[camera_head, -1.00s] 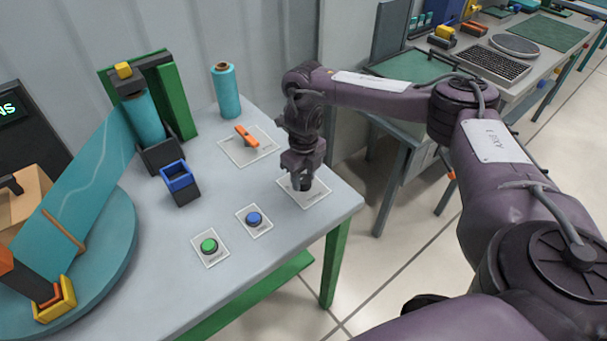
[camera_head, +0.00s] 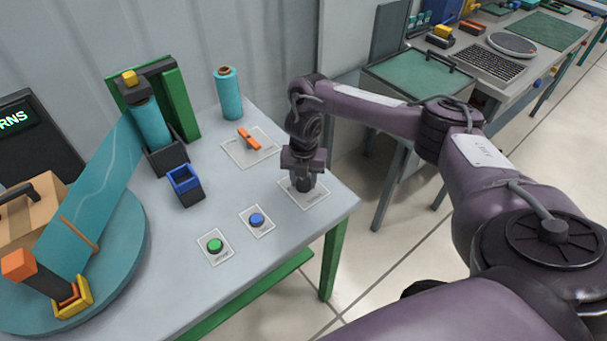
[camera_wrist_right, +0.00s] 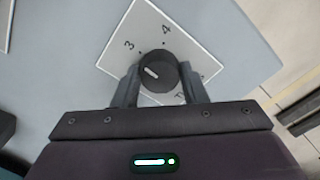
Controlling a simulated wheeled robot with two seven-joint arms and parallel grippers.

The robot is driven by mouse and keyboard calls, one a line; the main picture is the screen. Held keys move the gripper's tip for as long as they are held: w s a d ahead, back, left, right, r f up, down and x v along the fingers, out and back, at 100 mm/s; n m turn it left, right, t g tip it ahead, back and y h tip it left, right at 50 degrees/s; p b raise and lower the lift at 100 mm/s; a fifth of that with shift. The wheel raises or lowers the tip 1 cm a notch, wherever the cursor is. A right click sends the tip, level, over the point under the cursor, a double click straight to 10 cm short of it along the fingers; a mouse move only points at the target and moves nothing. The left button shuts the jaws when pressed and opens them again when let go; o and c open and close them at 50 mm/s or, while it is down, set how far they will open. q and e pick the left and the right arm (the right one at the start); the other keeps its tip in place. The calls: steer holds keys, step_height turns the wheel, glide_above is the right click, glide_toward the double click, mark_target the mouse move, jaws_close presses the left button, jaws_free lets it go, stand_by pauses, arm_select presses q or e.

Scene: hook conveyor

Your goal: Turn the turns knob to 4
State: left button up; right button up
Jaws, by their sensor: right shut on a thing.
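The turns knob (camera_wrist_right: 157,72) is a round black dial with a short white mark, on a white plate (camera_wrist_right: 187,38) printed with numbers. In the wrist view the digits 3 and 4 are readable beyond the knob; another label at the lower right is partly covered. The white mark sits on the knob's left part; I cannot tell exactly which number it points to. My right gripper (camera_wrist_right: 158,82) is shut on the knob, one finger on each side. In the head view my right gripper (camera_head: 303,180) points down over the plate (camera_head: 316,197) and hides the knob. My left gripper is not in view.
A blue button (camera_head: 257,220) and a green button (camera_head: 215,246) are left of the knob plate. An orange switch (camera_head: 249,139) sits behind it. A teal film roll (camera_head: 229,93) stands at the back. A turntable (camera_head: 125,265) with a cardboard box (camera_head: 45,207) is at left.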

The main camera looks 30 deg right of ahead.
steer(key=m+p, duration=0.1)
steer(key=m, duration=0.1)
steer(key=m+p, duration=0.1)
steer(key=m, duration=0.1)
steer(key=m+p, duration=0.2)
steer(key=shift+w+r+m, duration=0.1)
steer(key=shift+r+m, duration=0.15)
steer(key=shift+m, duration=0.05)
steer(key=m+p, duration=0.3)
steer(key=m, duration=0.2)
steer(key=shift+f, duration=0.1)
stand_by(0.3)
steer(key=o, duration=1)
steer(key=shift+c, duration=0.2)
